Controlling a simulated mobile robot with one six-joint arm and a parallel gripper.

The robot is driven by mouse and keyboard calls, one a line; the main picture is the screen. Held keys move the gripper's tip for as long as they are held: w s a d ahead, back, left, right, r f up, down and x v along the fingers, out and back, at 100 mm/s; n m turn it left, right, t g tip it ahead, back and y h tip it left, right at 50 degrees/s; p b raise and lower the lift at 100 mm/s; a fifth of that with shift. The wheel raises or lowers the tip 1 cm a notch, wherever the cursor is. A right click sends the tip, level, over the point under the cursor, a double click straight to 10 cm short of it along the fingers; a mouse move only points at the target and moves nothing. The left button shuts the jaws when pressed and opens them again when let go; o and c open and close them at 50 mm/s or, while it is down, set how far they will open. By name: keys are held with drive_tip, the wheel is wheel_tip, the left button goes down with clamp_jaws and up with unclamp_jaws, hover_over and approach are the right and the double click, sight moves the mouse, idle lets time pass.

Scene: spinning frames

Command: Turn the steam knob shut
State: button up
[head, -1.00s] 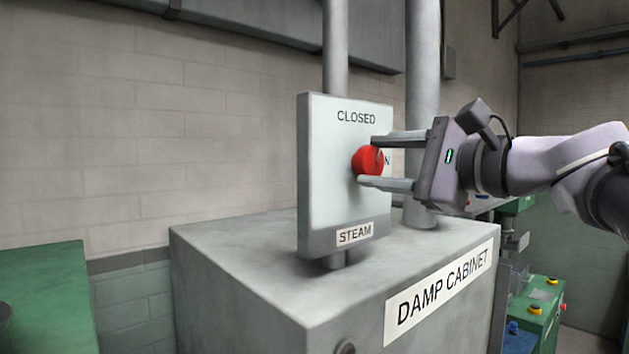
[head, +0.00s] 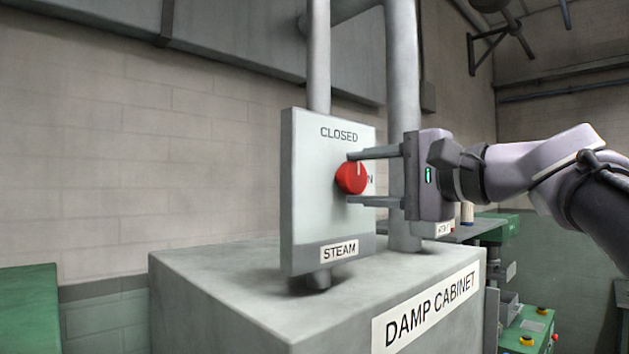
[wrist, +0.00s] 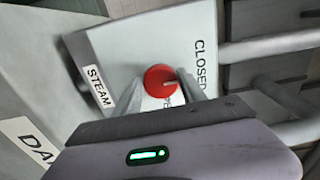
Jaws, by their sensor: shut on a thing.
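The red steam knob (head: 351,178) sits on a pale upright panel (head: 308,212) marked CLOSED at the top and STEAM at the bottom. Its white pointer line points up towards CLOSED. My gripper (head: 352,178) comes in from the right and is shut on the knob, one finger above it and one below. In the wrist view the knob (wrist: 160,80) lies between the two fingers, with its pointer line towards the word CLOSED. A second label right of the knob is partly hidden by the knob and fingers.
The panel stands on a grey cabinet (head: 220,290) labelled DAMP CABINET. Vertical grey pipes (head: 403,100) rise behind the panel and close to my gripper. A green surface (head: 28,310) is at the lower left, and green equipment (head: 530,330) at the lower right.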

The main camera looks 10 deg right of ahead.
drive_tip(key=o, duration=1.3)
drive_tip(key=shift+o, duration=0.2)
drive_tip(key=shift+d, duration=0.1)
drive_tip(key=v, duration=1.7)
drive_tip(key=shift+s+b, duration=0.15)
drive_tip(key=shift+b, duration=0.3)
